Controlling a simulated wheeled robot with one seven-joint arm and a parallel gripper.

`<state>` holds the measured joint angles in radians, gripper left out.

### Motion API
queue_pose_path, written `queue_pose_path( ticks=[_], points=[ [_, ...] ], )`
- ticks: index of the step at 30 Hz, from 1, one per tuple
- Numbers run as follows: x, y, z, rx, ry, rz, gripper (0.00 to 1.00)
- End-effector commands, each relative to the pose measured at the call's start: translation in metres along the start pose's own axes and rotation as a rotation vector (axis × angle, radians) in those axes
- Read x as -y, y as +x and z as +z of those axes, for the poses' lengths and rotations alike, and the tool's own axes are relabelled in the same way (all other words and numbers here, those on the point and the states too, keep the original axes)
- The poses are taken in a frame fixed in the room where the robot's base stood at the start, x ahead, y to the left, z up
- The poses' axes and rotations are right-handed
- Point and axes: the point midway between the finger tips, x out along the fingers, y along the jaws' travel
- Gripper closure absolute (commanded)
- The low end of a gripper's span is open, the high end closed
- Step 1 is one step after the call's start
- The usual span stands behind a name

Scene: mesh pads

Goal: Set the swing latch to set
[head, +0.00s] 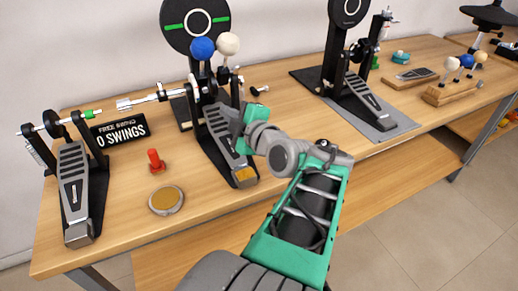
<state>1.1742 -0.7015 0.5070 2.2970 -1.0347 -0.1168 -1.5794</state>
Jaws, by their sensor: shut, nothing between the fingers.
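No part in the head view is labelled as a swing latch. A sign (120,130) by the left pedal reads "FREE SWING 0 SWINGS". My gripper (237,128) is shut and empty, in front of the middle pedal's right side. It hides part of that pedal, and I cannot tell whether it touches it. A blue ball (202,48) and a cream ball (228,43) stand above the pedal.
A left pedal (74,190) joins the middle one by a metal shaft (150,97). A red knob (154,160) and a round brass-coloured disc (165,200) are on the wooden table (110,235). Another pedal (362,95) stands right. Bare tabletop lies around the disc.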

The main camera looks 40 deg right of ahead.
Motion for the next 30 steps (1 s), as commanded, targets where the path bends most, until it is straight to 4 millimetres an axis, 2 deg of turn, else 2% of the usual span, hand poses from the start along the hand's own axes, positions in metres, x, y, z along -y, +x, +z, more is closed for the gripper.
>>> queue_pose_path(
  ticks=[1, 3, 4, 7, 11, 17, 30],
  points=[
    [0.028, -0.011, 0.047, 0.044, -0.054, 0.056, 1.0],
    [0.035, -0.033, 0.08, 0.086, -0.154, 0.127, 1.0],
    [0.042, -0.042, 0.088, 0.1, -0.202, 0.148, 1.0],
    [0.061, -0.063, 0.092, 0.128, -0.343, 0.18, 1.0],
    [0.066, -0.072, 0.09, 0.14, -0.426, 0.196, 1.0],
    [0.059, -0.057, 0.086, 0.129, -0.433, 0.193, 1.0],
    [0.043, 0.017, 0.093, 0.132, -0.431, 0.191, 1.0]
  ],
)
